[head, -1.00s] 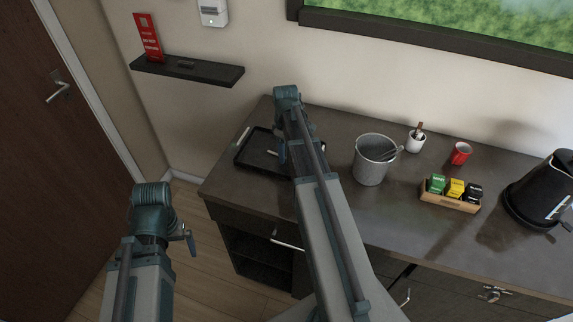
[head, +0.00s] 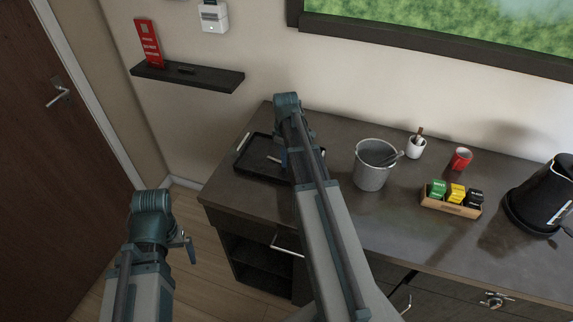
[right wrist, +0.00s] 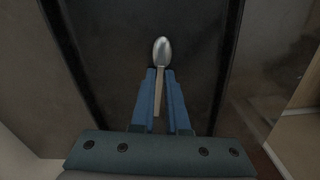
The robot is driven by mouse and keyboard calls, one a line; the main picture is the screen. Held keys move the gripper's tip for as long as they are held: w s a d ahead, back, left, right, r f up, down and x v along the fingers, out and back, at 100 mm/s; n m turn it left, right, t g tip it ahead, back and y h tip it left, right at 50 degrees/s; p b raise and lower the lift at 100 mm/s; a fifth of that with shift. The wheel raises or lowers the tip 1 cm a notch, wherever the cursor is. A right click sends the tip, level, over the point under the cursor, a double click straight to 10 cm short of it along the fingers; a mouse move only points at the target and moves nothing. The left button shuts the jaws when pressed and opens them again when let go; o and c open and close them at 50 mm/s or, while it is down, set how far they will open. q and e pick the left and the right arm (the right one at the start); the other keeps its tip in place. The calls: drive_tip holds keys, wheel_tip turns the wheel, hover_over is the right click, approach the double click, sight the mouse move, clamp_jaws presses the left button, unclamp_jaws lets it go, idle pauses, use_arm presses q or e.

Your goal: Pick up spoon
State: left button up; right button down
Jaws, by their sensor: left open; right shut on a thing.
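The spoon (right wrist: 162,52) has a shiny metal bowl and a pale handle. In the right wrist view its bowl points away past the fingertips. My right gripper (right wrist: 160,72) is shut on the spoon's handle, low over the dark tray (right wrist: 85,75). I cannot tell whether the spoon still touches the tray. In the head view my right arm hides part of the tray (head: 247,172), and a small pale piece, likely the spoon (head: 272,159), shows beside the gripper (head: 284,158). My left gripper (head: 188,247) is open and empty, low in front of the counter.
A pale thin object (head: 243,140) lies at the tray's left edge. A grey bucket (head: 372,175) stands right of my right arm. Further right are a white cup (head: 416,148), a red cup (head: 461,158), a wooden box of packets (head: 450,206) and a black kettle (head: 540,195).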

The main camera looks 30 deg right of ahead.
drive_tip(key=shift+r, duration=0.1)
idle(0.4)
wheel_tip(320, 180, up, 2)
drive_tip(key=shift+r+p, duration=0.1)
drive_tip(key=shift+p, duration=1.1)
drive_tip(key=shift+r+p, duration=0.95)
drive_tip(key=s+a, duration=0.1)
drive_tip(key=s, duration=0.4)
drive_tip(key=s+a, duration=0.2)
drive_tip(key=s, duration=0.3)
drive_tip(key=s+a+r+p, duration=0.1)
drive_tip(key=s+a, duration=0.1)
drive_tip(key=s, duration=0.3)
drive_tip(key=shift+a, duration=0.2)
